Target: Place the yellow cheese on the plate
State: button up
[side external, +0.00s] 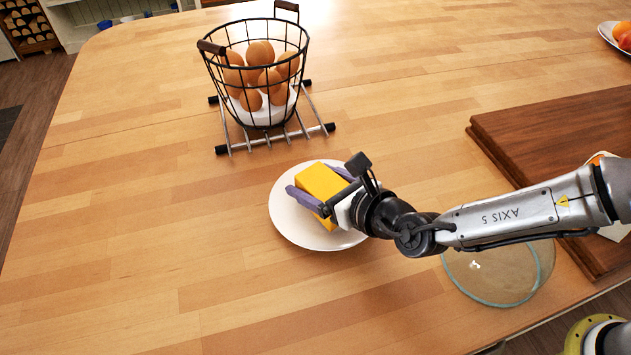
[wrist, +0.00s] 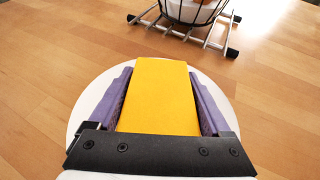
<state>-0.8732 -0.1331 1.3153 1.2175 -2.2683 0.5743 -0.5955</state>
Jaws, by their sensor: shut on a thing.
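The yellow cheese (side external: 321,183) is a rectangular block between the purple fingers of my gripper (side external: 314,196). In the wrist view the cheese (wrist: 160,95) fills the space between both fingers (wrist: 160,100), which press on its sides. The white round plate (side external: 290,225) lies on the wooden island top, directly under the cheese and the fingers. Its rim also shows around the gripper in the wrist view (wrist: 85,105). I cannot tell whether the underside of the cheese touches the plate.
A black wire basket of brown eggs (side external: 262,75) stands on a metal rack (side external: 285,137) behind the plate. A dark wooden board (side external: 545,140) and a round glass disc (side external: 500,275) are at the right. A plate of fruit (side external: 610,38) is at the far right. The left counter is clear.

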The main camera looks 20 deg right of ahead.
jog(key=shift+f, duration=0.2)
jog(key=o, duration=1.4)
jog(key=shift+f, duration=0.15)
jog(key=shift+r, duration=0.2)
jog(key=shift+s+d+r, duration=0.1)
jog(key=shift+s+r, duration=0.05)
jog(key=shift+s, duration=0.2)
jog(key=v, duration=1.1)
jog(key=shift+d+r, duration=0.1)
